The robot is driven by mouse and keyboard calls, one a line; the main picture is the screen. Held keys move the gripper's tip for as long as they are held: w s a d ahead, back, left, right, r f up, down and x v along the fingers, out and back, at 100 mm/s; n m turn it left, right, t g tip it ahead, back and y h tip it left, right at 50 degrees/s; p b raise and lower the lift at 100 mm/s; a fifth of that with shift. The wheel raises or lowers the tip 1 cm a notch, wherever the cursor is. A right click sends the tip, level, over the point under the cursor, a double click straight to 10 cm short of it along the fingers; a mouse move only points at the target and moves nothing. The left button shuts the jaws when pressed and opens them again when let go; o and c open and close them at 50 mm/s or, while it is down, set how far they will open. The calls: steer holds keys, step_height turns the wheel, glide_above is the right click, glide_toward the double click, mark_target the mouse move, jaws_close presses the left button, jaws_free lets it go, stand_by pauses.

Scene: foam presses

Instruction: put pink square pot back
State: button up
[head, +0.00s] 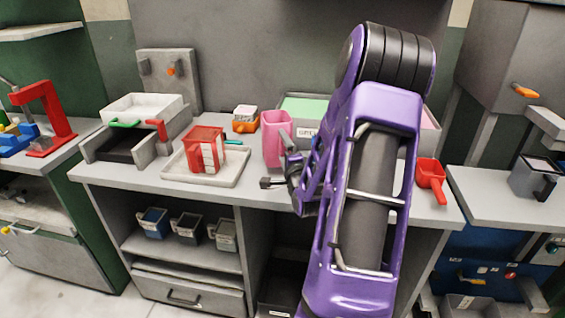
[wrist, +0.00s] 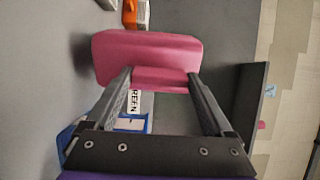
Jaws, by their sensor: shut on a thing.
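The pink square pot (head: 275,138) is at the middle of the grey counter in the head view, just left of my purple arm. In the wrist view the pink pot (wrist: 148,55) lies across the ends of my gripper's two dark fingers. My gripper (wrist: 163,74) is shut on the pot, with part of it between the fingers. In the head view my arm hides much of the gripper. I cannot tell whether the pot's base touches the counter.
A red pot (head: 205,150) with a white label stands in a white tray (head: 233,180) to the left. An orange and white item (head: 246,119) is behind. A green-topped labelled tray (head: 303,106) is partly behind my arm. A red scoop (head: 431,178) lies right. Several pots (head: 187,228) sit on the shelf below.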

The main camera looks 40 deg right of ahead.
steer(key=shift+f, duration=1.85)
steer(key=shift+b, duration=0.35)
steer(key=shift+f, duration=0.2)
steer(key=o, duration=1.2)
steer(key=shift+r, duration=0.2)
steer(key=shift+p+v, duration=1.4)
steer(key=shift+v, duration=4.6)
